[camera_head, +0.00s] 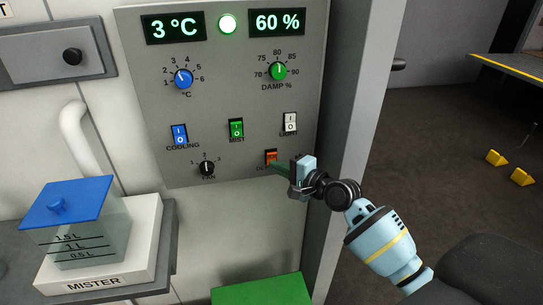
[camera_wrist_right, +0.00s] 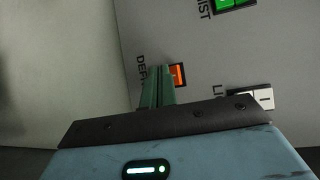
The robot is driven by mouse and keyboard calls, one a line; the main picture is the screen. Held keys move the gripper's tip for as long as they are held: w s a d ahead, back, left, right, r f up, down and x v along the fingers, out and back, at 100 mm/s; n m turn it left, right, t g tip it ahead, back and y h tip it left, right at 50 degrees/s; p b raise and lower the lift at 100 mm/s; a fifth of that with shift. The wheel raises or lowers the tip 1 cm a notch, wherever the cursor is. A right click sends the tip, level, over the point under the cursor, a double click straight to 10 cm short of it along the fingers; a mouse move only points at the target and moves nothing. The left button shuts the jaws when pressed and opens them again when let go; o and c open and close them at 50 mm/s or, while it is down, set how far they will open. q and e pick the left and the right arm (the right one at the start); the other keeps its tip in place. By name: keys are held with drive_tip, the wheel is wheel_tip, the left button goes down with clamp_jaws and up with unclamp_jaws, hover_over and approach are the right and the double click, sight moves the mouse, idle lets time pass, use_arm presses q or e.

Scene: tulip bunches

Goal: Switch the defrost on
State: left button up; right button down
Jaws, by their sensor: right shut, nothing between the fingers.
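The orange defrost switch (camera_head: 270,157) sits at the lower right of the grey control panel (camera_head: 222,60). Its label is partly covered by my right gripper. The switch also shows in the right wrist view (camera_wrist_right: 177,76), just past the fingertips. My right gripper (camera_head: 275,166) is shut and empty, with its green fingertips at the lower edge of the switch. In the wrist view the green fingers (camera_wrist_right: 158,86) overlap the switch's near side; I cannot tell whether they touch it. My left gripper is not in view.
On the panel are the blue cooling switch (camera_head: 179,135), green mist switch (camera_head: 236,128), white light switch (camera_head: 290,123), and black fan knob (camera_head: 207,169). Displays read 3 °C and 60 %, with a lit green lamp (camera_head: 227,24) between. The mister (camera_head: 95,245) stands lower left.

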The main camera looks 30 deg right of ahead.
drive_tip(key=shift+w, duration=0.1)
drive_tip(key=shift+w+d+r, duration=0.1)
drive_tip(key=shift+w+r, duration=0.05)
drive_tip(key=shift+w, duration=0.15)
drive_tip(key=shift+w+r, duration=0.15)
drive_tip(key=shift+w, duration=0.2)
idle(1.0)
drive_tip(key=shift+s, duration=0.15)
drive_tip(key=shift+s+f+p, duration=0.25)
drive_tip(key=shift+s+p, duration=0.05)
drive_tip(key=shift+s, duration=0.35)
drive_tip(key=shift+f, duration=0.1)
